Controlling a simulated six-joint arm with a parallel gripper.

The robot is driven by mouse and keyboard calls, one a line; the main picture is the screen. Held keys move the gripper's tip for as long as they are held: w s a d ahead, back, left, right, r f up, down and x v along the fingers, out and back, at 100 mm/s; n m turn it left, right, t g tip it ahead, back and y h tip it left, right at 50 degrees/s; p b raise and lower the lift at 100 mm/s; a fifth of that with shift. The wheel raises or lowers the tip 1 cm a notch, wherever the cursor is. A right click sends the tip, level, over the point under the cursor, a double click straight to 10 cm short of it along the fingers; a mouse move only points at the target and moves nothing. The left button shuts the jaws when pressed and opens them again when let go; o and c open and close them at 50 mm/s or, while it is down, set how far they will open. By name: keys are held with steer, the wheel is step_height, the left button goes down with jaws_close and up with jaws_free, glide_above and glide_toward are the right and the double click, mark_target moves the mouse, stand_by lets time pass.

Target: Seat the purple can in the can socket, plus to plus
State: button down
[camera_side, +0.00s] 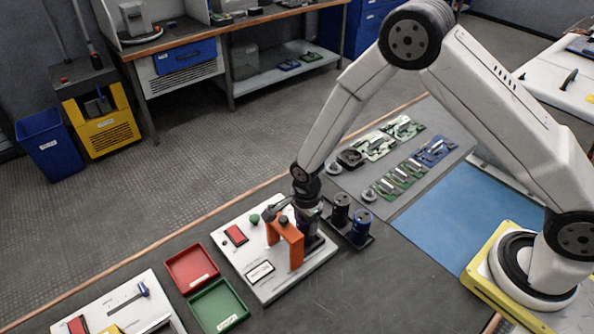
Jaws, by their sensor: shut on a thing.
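My gripper (309,208) points down over the right part of a white board (268,295), just behind and right of an orange arch-shaped bracket (293,252). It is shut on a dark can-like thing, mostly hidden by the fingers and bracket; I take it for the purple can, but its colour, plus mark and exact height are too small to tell. The can socket is not clearly seen; a dark patch on the board below the gripper is partly hidden by the bracket. I cannot tell whether the held thing touches the board.
A dark tray (367,242) right of the board holds a black can (341,206) and a dark blue can (360,228), close to my gripper. Red (192,268) and green (218,306) bins lie left of the board. A blue mat (455,225) is clear at right.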

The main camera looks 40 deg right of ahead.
steer(key=shift+f, duration=0.15)
stand_by(0.6)
jaws_free()
steer(key=shift+r, duration=4)
